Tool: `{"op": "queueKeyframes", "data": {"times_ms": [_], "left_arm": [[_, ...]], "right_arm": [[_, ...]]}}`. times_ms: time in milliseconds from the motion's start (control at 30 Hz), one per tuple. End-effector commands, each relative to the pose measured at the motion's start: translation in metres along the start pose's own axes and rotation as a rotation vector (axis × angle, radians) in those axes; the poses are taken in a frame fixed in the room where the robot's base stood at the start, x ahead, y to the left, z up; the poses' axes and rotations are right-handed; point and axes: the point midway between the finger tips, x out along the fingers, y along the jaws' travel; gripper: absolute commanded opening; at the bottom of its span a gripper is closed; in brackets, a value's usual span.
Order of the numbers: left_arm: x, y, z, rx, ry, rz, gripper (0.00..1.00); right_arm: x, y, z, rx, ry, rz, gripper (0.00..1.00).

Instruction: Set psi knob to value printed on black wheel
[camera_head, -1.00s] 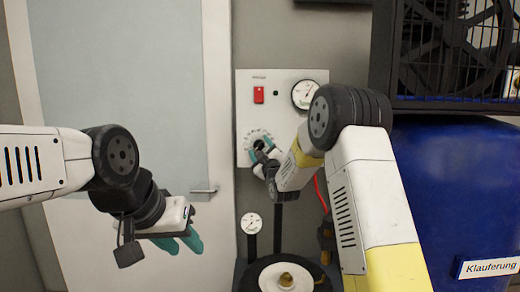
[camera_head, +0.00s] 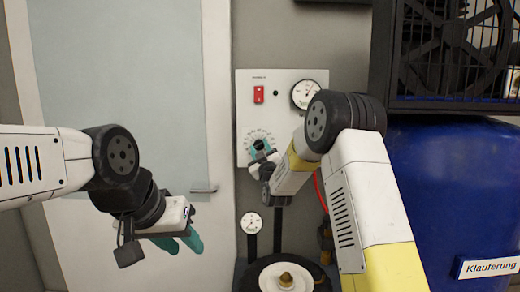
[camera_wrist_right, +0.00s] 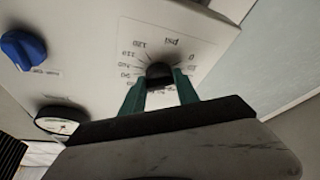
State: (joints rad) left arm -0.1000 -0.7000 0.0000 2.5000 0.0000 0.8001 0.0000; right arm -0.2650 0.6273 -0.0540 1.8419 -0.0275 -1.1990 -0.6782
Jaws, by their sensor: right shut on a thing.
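The psi knob (camera_head: 259,145) is a dark knob on the white control panel, inside a ring of printed numbers. In the right wrist view the knob (camera_wrist_right: 158,71) shows with "psi" and a scale printed around it, the picture turned over. My right gripper (camera_head: 262,151) has its teal fingers on either side of the knob and is shut on it. The black wheel (camera_head: 247,279) lies at the bottom of the head view, with a white hub; no printed value is legible on it. My left gripper (camera_head: 190,240) hangs at the left, away from the panel; its finger gap is unclear.
The panel (camera_head: 290,82) carries a red switch (camera_head: 258,94) and a gauge (camera_head: 304,94). A blue knob (camera_wrist_right: 23,50) shows in the right wrist view. A smaller gauge (camera_head: 251,222) stands below. A blue tank (camera_head: 450,190) fills the right side, close to my right arm.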

Motion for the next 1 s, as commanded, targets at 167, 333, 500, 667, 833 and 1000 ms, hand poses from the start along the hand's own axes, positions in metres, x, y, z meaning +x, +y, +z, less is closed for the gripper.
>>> {"op": "queueKeyframes", "data": {"times_ms": [167, 333, 500, 667, 833, 1000], "left_arm": [[0.0, 0.0, 0.0, 0.0, 0.0, 0.0, 0.36], [0.0, 0.0, 0.0, 0.0, 0.0, 0.0, 0.36], [0.0, 0.0, 0.0, 0.0, 0.0, 0.0, 0.36], [0.0, 0.0, 0.0, 0.0, 0.0, 0.0, 0.36], [0.0, 0.0, 0.0, 0.0, 0.0, 0.0, 0.36], [0.0, 0.0, 0.0, 0.0, 0.0, 0.0, 0.36]], "right_arm": [[-0.0003, -0.0028, 0.0006, 0.156, -0.002, 0.062, 0.0], [-0.0002, -0.0037, 0.0002, 0.306, -0.001, 0.124, 0.0], [-0.0001, -0.0048, -0.0002, 0.454, -0.001, 0.185, 0.0], [0.0001, -0.0055, -0.0007, 0.582, -0.002, 0.239, 0.0], [0.0002, -0.0058, -0.0014, 0.695, -0.001, 0.286, 0.0], [0.0005, -0.0058, -0.0014, 0.778, -0.002, 0.321, 0.0]]}}
